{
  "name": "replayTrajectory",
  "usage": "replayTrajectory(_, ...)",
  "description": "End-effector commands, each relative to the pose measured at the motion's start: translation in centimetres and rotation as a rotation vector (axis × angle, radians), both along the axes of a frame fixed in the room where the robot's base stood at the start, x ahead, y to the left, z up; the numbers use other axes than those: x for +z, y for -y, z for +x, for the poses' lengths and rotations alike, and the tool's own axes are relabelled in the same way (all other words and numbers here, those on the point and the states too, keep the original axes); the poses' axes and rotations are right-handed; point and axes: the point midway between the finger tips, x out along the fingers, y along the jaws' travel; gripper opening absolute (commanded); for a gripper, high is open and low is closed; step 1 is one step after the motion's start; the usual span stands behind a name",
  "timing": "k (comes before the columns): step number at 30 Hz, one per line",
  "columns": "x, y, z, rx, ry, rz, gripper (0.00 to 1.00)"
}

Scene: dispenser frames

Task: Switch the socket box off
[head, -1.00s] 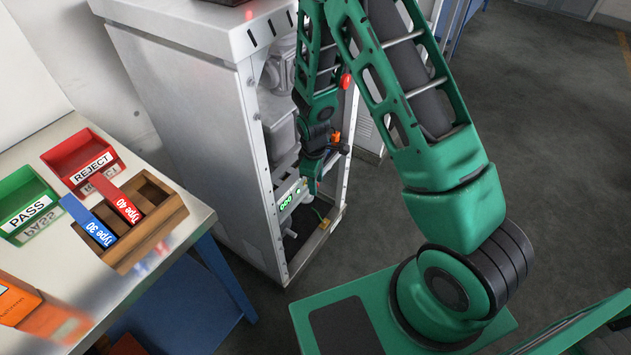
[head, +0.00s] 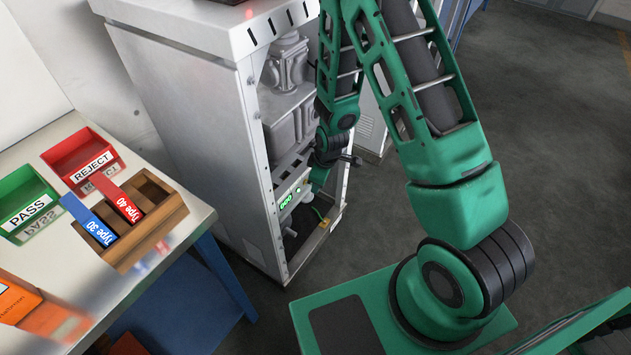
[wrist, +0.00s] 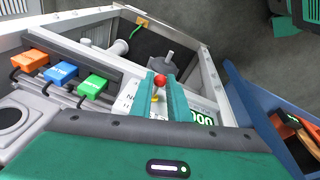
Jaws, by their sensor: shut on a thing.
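The socket box, which I take to be the pale panel with a lit green display (head: 287,200), sits low inside the open grey cabinet in the head view. In the wrist view its display (wrist: 202,118) shows right of my fingers, and a white label with a partly hidden "N" (wrist: 128,97) shows to their left. My gripper (wrist: 162,84) has its two teal fingers closed on a red round knob (wrist: 160,80). A small yellow piece shows between the fingers below the knob. The switch's position cannot be told. In the head view my fingertips are mostly hidden.
Orange (wrist: 29,59), blue (wrist: 60,73) and green (wrist: 92,86) plugs are beside the panel. The cabinet (head: 190,110) has side walls and posts close to my arm. A table (head: 188,235) with red and green bins stands left.

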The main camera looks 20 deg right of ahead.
Motion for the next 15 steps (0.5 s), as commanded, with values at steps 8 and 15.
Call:
replayTrajectory(8,-1.1,0.8,-0.4,-0.010,0.160,0.111,0.00)
replayTrajectory(15,-1.8,0.9,-0.5,-0.011,0.263,0.185,0.00)
